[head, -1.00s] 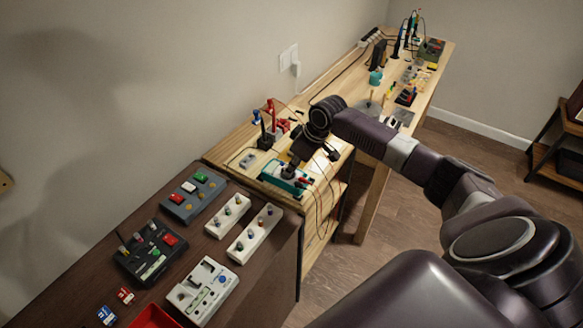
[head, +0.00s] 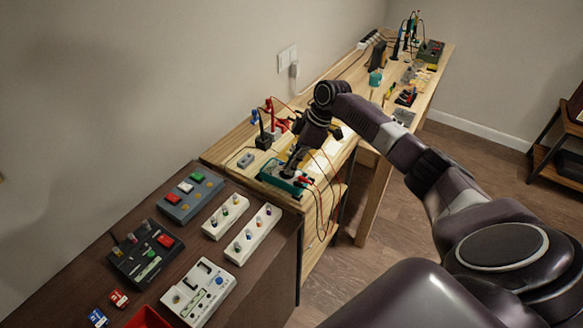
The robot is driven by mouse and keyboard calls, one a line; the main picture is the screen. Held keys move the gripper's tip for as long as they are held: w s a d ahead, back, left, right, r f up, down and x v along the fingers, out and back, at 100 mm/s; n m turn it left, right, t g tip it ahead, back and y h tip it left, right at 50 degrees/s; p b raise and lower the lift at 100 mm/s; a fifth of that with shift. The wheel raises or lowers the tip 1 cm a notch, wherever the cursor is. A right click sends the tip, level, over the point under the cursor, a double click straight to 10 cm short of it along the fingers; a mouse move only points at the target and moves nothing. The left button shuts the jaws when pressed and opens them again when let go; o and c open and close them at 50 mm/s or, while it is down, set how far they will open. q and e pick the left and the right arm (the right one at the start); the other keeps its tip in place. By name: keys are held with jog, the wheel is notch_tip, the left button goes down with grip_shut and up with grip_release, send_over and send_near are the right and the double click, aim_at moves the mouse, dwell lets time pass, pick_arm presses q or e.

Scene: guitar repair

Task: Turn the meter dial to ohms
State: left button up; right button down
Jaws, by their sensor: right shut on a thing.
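Red and black leads (head: 305,181) plug in at the meter's right end and loop down over the bench edge. My left gripper is not in view.
A small grey box (head: 246,160) and a black stand with red and blue tools (head: 264,138) sit behind the meter. A dark table (head: 189,238) at the near left holds pedals and white strips with knobs. The wall runs along the left.

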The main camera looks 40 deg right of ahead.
dwell(0.5)
jog(key=c, duration=2)
grip_release()
jog(key=shift+c, duration=0.2)
jog(key=v, duration=1.2)
jog(key=shift+w, duration=0.1)
